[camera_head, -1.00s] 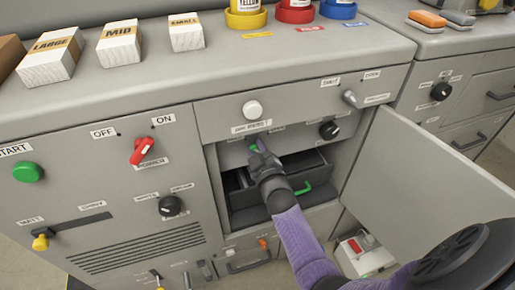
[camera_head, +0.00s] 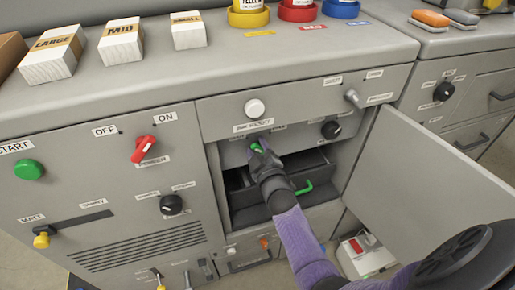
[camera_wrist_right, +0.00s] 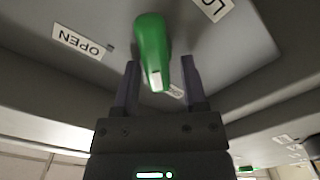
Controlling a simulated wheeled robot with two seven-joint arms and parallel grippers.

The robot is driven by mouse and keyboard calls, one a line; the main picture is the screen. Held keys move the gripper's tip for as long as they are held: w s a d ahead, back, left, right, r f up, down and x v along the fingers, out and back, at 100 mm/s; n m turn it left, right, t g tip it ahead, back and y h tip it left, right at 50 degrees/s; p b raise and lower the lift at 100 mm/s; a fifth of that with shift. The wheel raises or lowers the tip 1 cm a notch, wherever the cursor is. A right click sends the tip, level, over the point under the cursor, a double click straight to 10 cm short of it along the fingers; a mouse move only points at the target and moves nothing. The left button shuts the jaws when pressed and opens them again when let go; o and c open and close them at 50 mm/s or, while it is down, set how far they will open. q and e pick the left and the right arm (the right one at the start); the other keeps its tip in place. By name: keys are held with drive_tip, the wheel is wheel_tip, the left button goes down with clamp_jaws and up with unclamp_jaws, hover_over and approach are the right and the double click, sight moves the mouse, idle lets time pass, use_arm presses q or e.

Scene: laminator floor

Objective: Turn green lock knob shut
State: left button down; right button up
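The green lock knob (camera_head: 257,148) is on the panel inside the open bay of the machine, above a dark drawer. In the right wrist view the knob (camera_wrist_right: 152,45) is elongated, with a white mark at its near end. A label reading OPEN is left of it, and a partly cut-off label starting "LO" is at upper right. My right gripper (camera_wrist_right: 160,82) is open, with one finger on each side of the knob's near end and small gaps visible. In the head view the right gripper (camera_head: 262,155) partly covers the knob. My left gripper is out of view.
An open door (camera_head: 425,170) stands right of the bay. The dark drawer (camera_head: 320,170) with a green handle (camera_head: 304,188) lies below the knob. A black knob (camera_head: 331,130) and a white button (camera_head: 255,108) are nearby. A white box with a red switch (camera_head: 362,252) is on the floor.

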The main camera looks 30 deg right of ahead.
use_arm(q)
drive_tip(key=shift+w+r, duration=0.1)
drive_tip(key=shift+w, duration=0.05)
use_arm(e)
drive_tip(key=shift+o, duration=0.3)
drive_tip(key=shift+s, duration=0.1)
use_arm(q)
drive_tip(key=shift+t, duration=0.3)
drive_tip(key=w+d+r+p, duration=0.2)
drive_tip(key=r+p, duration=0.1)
use_arm(e)
drive_tip(key=v, duration=0.9)
drive_tip(key=shift+s, duration=0.4)
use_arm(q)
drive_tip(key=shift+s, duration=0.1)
